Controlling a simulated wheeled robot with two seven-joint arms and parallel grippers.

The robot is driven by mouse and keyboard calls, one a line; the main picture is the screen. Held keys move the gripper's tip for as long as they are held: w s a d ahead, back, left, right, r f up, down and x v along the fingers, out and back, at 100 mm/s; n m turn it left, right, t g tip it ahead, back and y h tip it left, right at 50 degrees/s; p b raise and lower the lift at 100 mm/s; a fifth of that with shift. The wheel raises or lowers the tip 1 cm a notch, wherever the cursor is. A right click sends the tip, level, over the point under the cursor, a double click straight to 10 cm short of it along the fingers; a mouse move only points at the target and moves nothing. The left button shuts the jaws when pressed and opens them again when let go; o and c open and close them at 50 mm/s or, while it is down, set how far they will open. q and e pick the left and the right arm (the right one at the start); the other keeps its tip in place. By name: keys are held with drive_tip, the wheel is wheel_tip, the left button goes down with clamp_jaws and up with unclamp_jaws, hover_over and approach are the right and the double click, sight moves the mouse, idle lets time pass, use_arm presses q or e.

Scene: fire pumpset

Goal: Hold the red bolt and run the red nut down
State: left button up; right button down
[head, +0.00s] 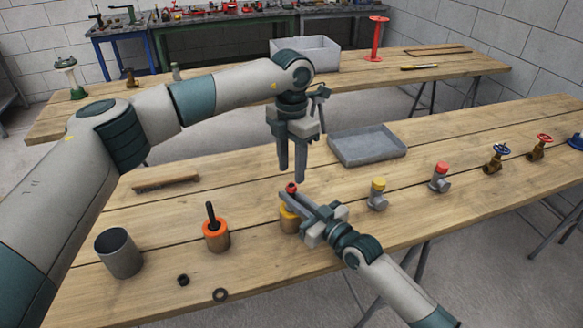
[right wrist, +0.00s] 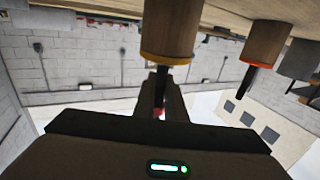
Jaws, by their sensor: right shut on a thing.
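The bolt (right wrist: 160,85) looks dark in the right wrist view and stands out of a wooden block with a yellow-orange collar (head: 288,222). The red nut (head: 291,187) shows as a small red piece at the bolt's free end; how far it is threaded I cannot tell. My right gripper (head: 288,199) reaches in from the right, low over the collared block, shut on the bolt below the red piece. My left gripper (head: 292,178) points straight down just above the red nut, empty, its fingers slightly apart and not touching it.
An orange-collared block with a black bolt (head: 215,233), a grey cup (head: 119,253) and two loose dark nuts (head: 183,280) lie to the left. A grey tray (head: 366,160) is behind. Yellow-topped (head: 377,194) and red-topped (head: 440,177) fittings and valves (head: 497,158) stand at right.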

sight(291, 184)
use_arm(q)
drive_tip(key=shift+r, duration=1.75)
drive_tip(key=shift+f, duration=4.05)
clamp_jaws()
